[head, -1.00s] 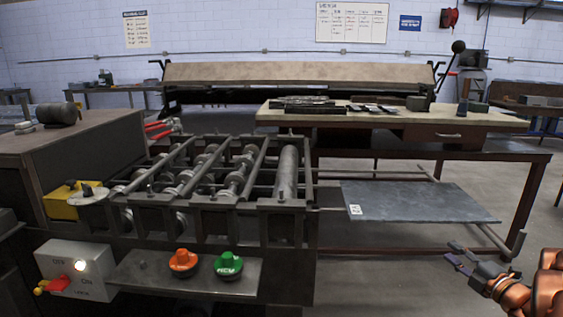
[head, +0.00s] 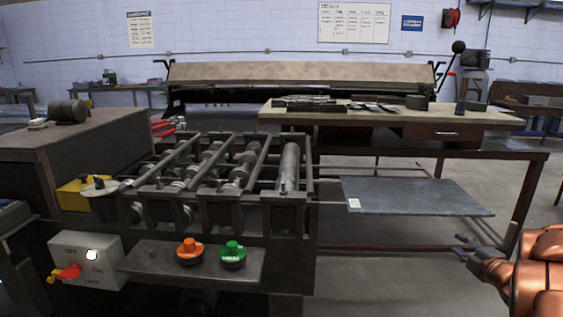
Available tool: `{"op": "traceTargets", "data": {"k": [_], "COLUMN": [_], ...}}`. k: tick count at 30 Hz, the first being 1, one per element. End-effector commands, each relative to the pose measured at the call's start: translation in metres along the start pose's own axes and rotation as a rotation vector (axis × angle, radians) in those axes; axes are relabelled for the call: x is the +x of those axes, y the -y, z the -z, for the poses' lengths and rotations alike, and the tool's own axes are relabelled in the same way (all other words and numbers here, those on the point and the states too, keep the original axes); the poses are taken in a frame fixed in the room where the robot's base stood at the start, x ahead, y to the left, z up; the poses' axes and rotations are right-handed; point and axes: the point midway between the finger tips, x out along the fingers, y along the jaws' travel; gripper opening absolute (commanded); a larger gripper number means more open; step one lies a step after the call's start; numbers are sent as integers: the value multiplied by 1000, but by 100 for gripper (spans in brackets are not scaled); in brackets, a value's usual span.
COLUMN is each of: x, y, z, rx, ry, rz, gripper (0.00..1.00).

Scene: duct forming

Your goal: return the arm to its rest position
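My gripper (head: 463,248) shows at the lower right of the head view, at the end of my copper-coloured arm. It is small and partly dark against the floor, and its fingers seem apart with nothing visible between them. It is to the right of the roller machine and below the right part of the grey sheet (head: 415,197). The sheet lies flat on the outfeed side of the machine, with a small white label at its left corner. The gripper looks clear of the sheet.
The roller machine (head: 215,210) fills the left and middle, with an orange button (head: 189,251), a green button (head: 232,254) and a switch box with a red lever (head: 88,262). A workbench (head: 400,118) with tools stands behind. Grey floor (head: 380,280) is open between machine and arm.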

Motion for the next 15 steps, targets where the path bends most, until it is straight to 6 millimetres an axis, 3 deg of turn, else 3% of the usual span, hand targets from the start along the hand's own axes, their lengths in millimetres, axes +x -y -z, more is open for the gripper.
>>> {"op": "traceTargets", "data": {"k": [8,15], "x": [-14,-51], "y": [-12,-6], "z": [-3,11], "rx": [164,375], "ry": [265,492], "rz": [124,222], "gripper": [31,31]}}
